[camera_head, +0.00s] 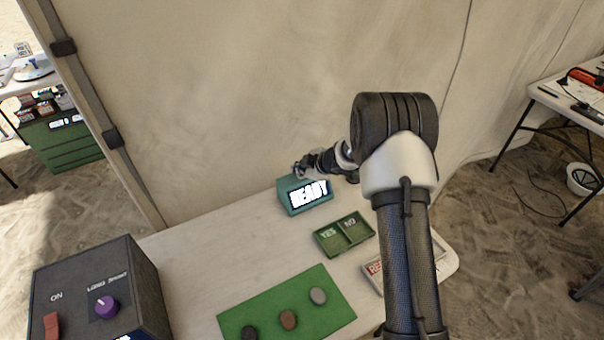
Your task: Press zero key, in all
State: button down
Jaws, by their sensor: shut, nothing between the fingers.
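A small teal device (285,200) with a bright display reading "READY" stands at the far edge of the table. I cannot make out a zero key on it; its top is partly covered by my gripper. My gripper (300,170) is shut and empty, just over the top of the device. I cannot tell whether the fingertips touch it. My arm comes in from the right and hides part of the table.
A green tray (343,246) marked "YES" and "NO" lies in front of the device. A green mat (262,309) holds three stones. A dark box (80,268) with a purple knob and red switch stands left. A tent wall (230,100) rises behind.

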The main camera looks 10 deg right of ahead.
aim_at(300, 176)
jog(key=shift+r+p, duration=0.6)
jog(key=shift+r, duration=0.1)
notch_tip(300, 176, up, 5)
jog(key=p, duration=0.5)
jog(key=shift+r, duration=0.1)
dwell(0.4)
